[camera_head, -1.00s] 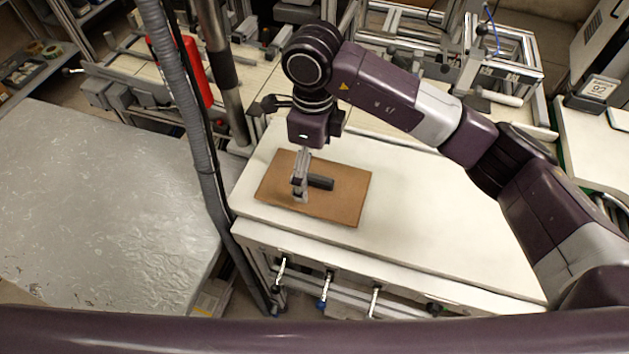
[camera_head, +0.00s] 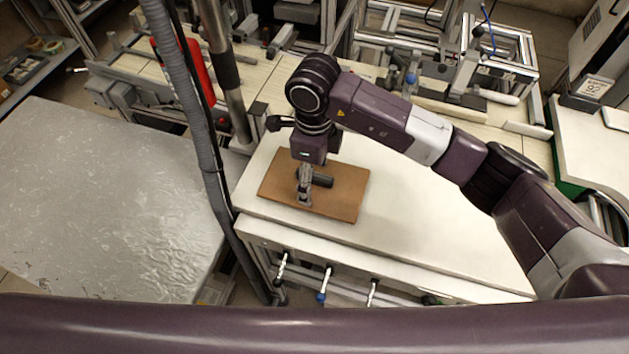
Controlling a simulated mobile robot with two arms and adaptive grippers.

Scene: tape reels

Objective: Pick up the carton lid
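The carton lid (camera_head: 344,202) is a flat brown board with a dark bar-shaped handle (camera_head: 322,180) on its top. It appears to lie flat on the white tabletop, near the left end. My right gripper (camera_head: 304,201) points down over the left half of the lid, at the left end of the handle. Its fingers overlap that end in the picture and hide part of it. Whether they are closed on the handle cannot be made out. My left gripper is out of view.
The white table (camera_head: 440,235) is clear to the right of the lid. Metal frames and rails (camera_head: 455,55) stand behind it. A dark hose (camera_head: 198,120) and a grey post (camera_head: 225,70) rise at its left. A grey surface (camera_head: 95,205) lies further left.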

